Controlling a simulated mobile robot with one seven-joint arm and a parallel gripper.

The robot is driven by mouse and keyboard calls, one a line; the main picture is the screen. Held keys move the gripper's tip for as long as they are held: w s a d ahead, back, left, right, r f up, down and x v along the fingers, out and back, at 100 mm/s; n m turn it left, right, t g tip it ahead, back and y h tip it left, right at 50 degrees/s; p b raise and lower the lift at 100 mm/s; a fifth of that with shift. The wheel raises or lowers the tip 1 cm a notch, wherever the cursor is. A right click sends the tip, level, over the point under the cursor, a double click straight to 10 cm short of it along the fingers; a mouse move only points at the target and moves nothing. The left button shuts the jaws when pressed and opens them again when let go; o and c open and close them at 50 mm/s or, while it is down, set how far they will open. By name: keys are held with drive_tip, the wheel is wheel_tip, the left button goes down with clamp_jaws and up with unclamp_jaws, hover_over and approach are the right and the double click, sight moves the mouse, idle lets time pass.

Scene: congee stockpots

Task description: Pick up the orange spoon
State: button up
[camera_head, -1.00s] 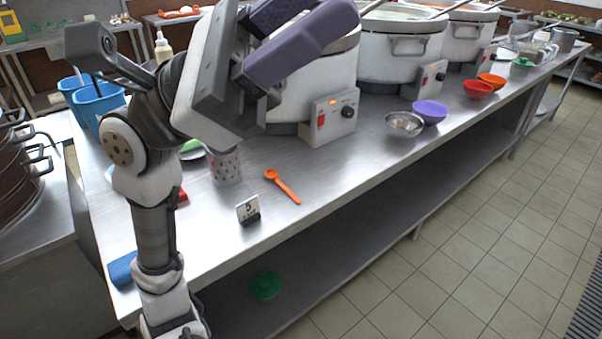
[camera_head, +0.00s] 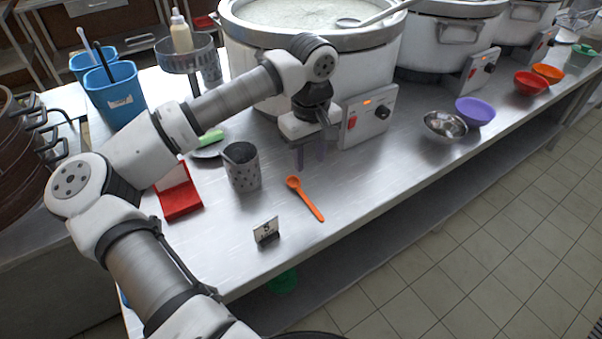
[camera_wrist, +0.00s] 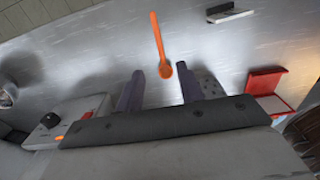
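The orange spoon (camera_head: 305,199) lies flat on the steel counter, its bowl toward the pots and its handle toward the front edge. My gripper (camera_head: 311,164) points down above the counter, behind the spoon's bowl and in front of the large pot. In the wrist view the two dark fingers of my gripper (camera_wrist: 161,88) are apart with nothing between them. There the spoon (camera_wrist: 159,45) shows beyond the fingertips, its bowl nearest the gap. The spoon is in full view and free of the gripper.
A perforated metal holder (camera_head: 243,172) and a number sign (camera_head: 266,232) stand left of the spoon. A red box (camera_head: 179,197) lies farther left. The pot's control box (camera_head: 368,116) is close behind my gripper. A metal bowl (camera_head: 445,125) sits right. The counter right of the spoon is clear.

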drive_tip(key=p, duration=0.2)
hover_over(310, 204)
drive_tip(key=f, duration=0.8)
drive_tip(key=shift+a+f, duration=0.15)
drive_tip(key=shift+a, duration=0.05)
drive_tip(key=f, duration=0.1)
drive_tip(key=f+p, duration=0.2)
drive_tip(key=f, duration=0.1)
drive_tip(key=shift+d+f, duration=0.1)
drive_tip(key=shift+d, duration=0.15)
drive_tip(key=shift+f, duration=0.7)
clamp_jaws()
